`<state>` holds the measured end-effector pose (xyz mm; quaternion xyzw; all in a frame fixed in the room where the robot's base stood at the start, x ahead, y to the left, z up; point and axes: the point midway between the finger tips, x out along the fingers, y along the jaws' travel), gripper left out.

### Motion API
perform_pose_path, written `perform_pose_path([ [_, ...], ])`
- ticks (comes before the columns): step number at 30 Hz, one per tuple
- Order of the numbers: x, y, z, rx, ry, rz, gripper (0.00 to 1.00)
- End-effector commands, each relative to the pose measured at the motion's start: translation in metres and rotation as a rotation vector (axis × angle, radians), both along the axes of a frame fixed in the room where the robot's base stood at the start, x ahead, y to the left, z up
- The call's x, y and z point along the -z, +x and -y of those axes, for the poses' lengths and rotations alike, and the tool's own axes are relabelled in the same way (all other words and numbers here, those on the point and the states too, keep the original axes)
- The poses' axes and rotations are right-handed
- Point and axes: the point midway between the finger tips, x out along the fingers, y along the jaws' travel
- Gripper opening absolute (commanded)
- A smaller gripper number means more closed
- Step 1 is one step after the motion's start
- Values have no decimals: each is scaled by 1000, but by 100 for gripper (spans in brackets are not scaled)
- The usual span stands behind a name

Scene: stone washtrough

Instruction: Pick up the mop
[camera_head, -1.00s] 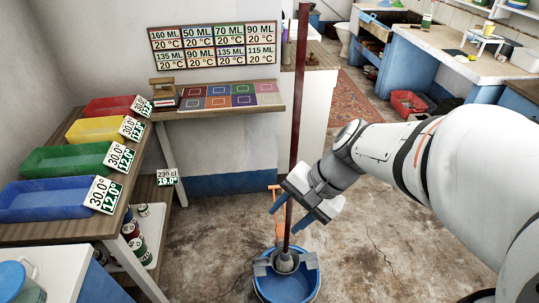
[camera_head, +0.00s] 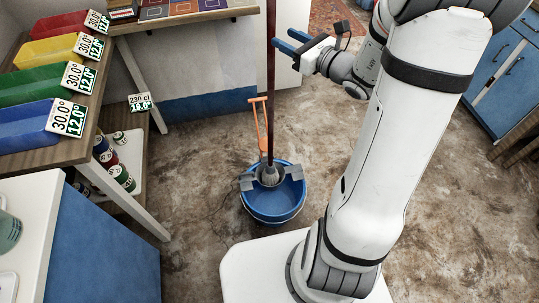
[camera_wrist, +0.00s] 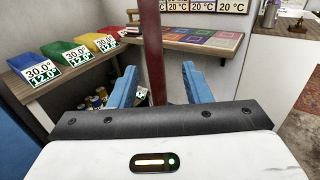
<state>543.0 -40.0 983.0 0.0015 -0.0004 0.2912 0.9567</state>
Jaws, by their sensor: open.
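The mop has a long dark red handle (camera_head: 270,105) that stands nearly upright. Its grey lower end (camera_head: 269,176) sits in a blue bucket (camera_head: 274,210) with grey side pieces, on the floor. My gripper (camera_head: 281,38) is high on the handle's right side, with its blue fingers pointing toward it. In the wrist view, the handle (camera_wrist: 155,45) stands between the spread fingers (camera_wrist: 158,82), nearer the left one, with gaps on both sides. The gripper is open and not closed on the handle. The top of the handle is out of view.
A shelf (camera_head: 90,110) with coloured bins stands at the left, above cans. A wooden worktop (camera_head: 190,16) runs along the back wall. A blue-sided cabinet (camera_head: 105,240) is at the lower left. An orange handle (camera_head: 259,122) rises behind the bucket. Bare floor (camera_head: 440,200) lies to the right.

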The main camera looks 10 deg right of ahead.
Motion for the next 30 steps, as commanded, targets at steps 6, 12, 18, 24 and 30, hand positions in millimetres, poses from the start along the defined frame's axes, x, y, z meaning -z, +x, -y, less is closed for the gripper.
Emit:
perform_pose_path([
  [6,5,20,-20,-6,-1,-1,44],
  [12,6,39,-34,-2,-2,0,44],
  [18,6,43,-36,1,-4,0,44],
  [24,6,42,-35,1,-4,0,34],
  [30,6,42,-35,1,-4,0,18],
])
